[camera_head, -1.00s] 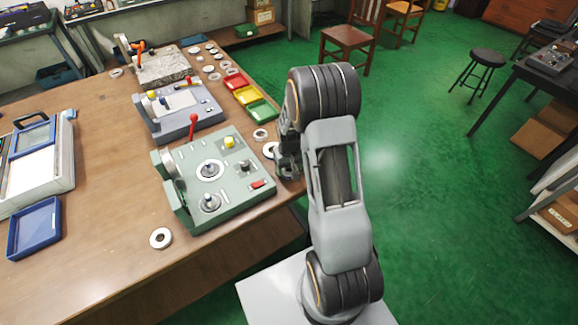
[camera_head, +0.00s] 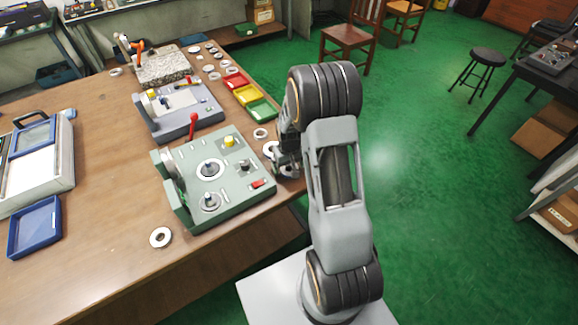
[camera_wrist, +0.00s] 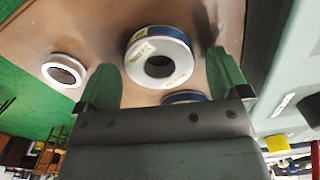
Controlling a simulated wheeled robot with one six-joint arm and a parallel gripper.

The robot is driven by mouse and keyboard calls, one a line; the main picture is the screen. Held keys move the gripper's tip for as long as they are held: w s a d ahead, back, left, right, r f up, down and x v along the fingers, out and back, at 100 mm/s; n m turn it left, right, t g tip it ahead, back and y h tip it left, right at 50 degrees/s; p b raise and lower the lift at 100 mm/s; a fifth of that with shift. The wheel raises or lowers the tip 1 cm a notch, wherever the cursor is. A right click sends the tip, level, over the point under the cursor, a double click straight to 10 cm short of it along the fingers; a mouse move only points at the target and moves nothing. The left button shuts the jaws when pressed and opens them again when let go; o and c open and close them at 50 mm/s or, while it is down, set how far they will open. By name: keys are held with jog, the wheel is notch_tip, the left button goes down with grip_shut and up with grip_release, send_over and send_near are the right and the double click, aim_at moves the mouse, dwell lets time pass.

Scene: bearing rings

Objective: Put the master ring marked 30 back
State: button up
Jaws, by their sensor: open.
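In the wrist view a thick grey ring with a blue band and a small pale label (camera_wrist: 159,55) lies on the brown table, between my gripper's (camera_wrist: 163,62) two spread fingers in the picture. Whether the fingers are level with it or above it I cannot tell. The label is too small to read, so I cannot tell which ring is marked 30. A second blue-banded ring (camera_wrist: 184,97) is partly hidden behind the gripper body. A whiter ring (camera_wrist: 65,70) lies to the left. In the head view my gripper (camera_head: 284,160) is at the table's right edge, partly hidden by my arm.
The green gauge fixture (camera_head: 232,190) with a red-knobbed lever stands just left of my gripper. Beyond are a grey-blue device (camera_head: 180,112), coloured trays (camera_head: 247,96) and several small rings. A blue tray (camera_head: 35,228) is far left.

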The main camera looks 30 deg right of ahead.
notch_tip(320, 180, up, 11)
jog(key=s+a+r+t, duration=0.2)
jog(key=s+a+r, duration=0.2)
jog(key=s, duration=0.4)
jog(key=s+a+r+n+t, duration=0.1)
jog(key=s+a+r, duration=0.4)
jog(key=s+r, duration=0.2)
jog(key=shift+s+a+r+t+b, duration=0.15)
jog(key=shift+s+a+t+b, duration=0.2)
jog(key=shift+s, duration=0.4)
jog(key=shift+d, duration=0.2)
